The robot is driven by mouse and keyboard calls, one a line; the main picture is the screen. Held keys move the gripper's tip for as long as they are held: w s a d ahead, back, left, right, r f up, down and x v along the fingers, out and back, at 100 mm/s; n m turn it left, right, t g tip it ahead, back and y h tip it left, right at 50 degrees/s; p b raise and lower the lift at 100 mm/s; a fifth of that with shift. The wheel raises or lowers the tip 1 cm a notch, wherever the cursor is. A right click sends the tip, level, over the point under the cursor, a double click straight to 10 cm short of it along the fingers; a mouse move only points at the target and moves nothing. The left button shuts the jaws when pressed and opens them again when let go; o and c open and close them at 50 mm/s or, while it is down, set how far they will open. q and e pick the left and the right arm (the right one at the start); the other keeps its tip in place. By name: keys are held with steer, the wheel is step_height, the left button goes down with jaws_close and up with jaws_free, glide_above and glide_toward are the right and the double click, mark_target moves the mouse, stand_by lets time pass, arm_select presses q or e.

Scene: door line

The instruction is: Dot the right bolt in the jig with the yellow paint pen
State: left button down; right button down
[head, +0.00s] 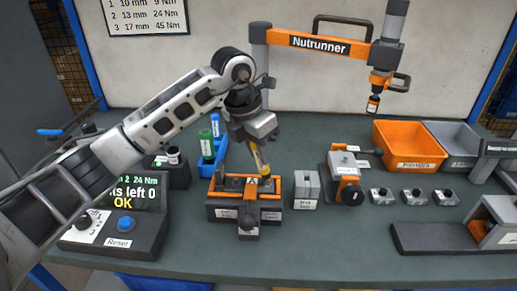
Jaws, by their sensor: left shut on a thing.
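The yellow paint pen (260,161) is in my left gripper (256,141), which is shut on it. The pen points down, slightly tilted, with its lower end over the right part of the orange and grey jig (222,214). I cannot tell whether the tip touches anything. The right bolt is too small to make out and lies behind or under the pen end. My right gripper is not in view.
A blue holder (219,160) with a green pen (206,145) stands behind the jig. A control box (112,222) reading OK is at left. An orange nutrunner (330,44) hangs above. Orange (410,145) and grey bins stand at the back right.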

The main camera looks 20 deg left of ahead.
arm_select(q)
steer(key=shift+f, duration=0.15)
stand_by(0.3)
steer(key=shift+r, duration=0.3)
steer(key=shift+r+p, duration=2)
steer(key=shift+r, duration=0.75)
